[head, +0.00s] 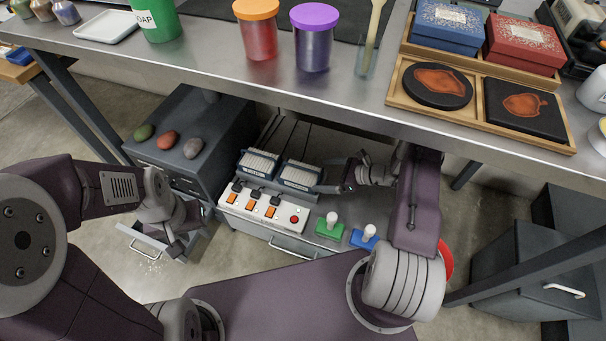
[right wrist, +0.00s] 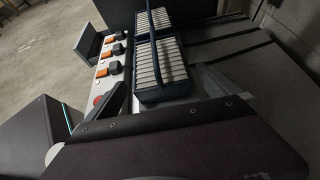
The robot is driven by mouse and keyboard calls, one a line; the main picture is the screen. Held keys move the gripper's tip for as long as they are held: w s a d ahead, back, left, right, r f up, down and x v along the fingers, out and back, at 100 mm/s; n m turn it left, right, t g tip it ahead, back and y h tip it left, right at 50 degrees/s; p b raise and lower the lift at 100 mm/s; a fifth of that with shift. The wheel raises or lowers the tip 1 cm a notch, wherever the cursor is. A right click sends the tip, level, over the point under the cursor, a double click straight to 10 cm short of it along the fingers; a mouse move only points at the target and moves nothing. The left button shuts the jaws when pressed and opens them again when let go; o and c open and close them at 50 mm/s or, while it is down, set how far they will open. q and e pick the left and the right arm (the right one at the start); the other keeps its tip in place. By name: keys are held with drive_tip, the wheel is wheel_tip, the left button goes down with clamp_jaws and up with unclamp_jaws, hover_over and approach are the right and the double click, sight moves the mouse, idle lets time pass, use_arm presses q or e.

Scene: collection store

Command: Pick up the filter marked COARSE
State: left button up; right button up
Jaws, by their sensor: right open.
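Two filters with white pleats and dark blue frames sit side by side on the low unit under the table: the left filter (head: 259,163) and the right filter (head: 299,176). In the right wrist view the right filter (right wrist: 162,75) is nearer and the left filter (right wrist: 145,24) lies beyond. I cannot read a COARSE marking on either. My right gripper (head: 338,186) is open and empty, just right of the right filter; its fingers (right wrist: 160,92) show either side of that filter's near end.
A switch panel (head: 262,208) with orange switches and a red button lies in front of the filters. Green (head: 330,228) and blue (head: 364,238) blocks with white knobs stand to its right. The steel table (head: 340,100) overhangs behind.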

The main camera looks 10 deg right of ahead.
sight(304, 175)
drive_tip(key=b+x, duration=0.1)
drive_tip(key=x, duration=0.2)
drive_tip(key=shift+f, duration=0.25)
drive_tip(key=shift+w+a, duration=0.1)
drive_tip(key=b+x, duration=0.3)
drive_tip(key=x, duration=0.1)
drive_tip(key=shift+w+a, duration=0.1)
drive_tip(key=shift+a, duration=0.35)
drive_tip(key=shift+w+a, duration=0.15)
drive_tip(key=shift+r, duration=0.1)
drive_tip(key=c, duration=1.3)
wheel_tip(304, 175, up, 4)
drive_tip(key=p, duration=0.3)
drive_tip(key=shift+r, duration=0.2)
drive_tip(key=p+v, duration=0.1)
drive_tip(key=v, duration=0.3)
drive_tip(key=p+v, duration=0.2)
drive_tip(key=v, duration=0.3)
drive_tip(key=w+p+v, duration=0.1)
drive_tip(key=v, duration=0.3)
drive_tip(key=shift+s+d, duration=0.1)
drive_tip(key=shift+d, duration=0.4)
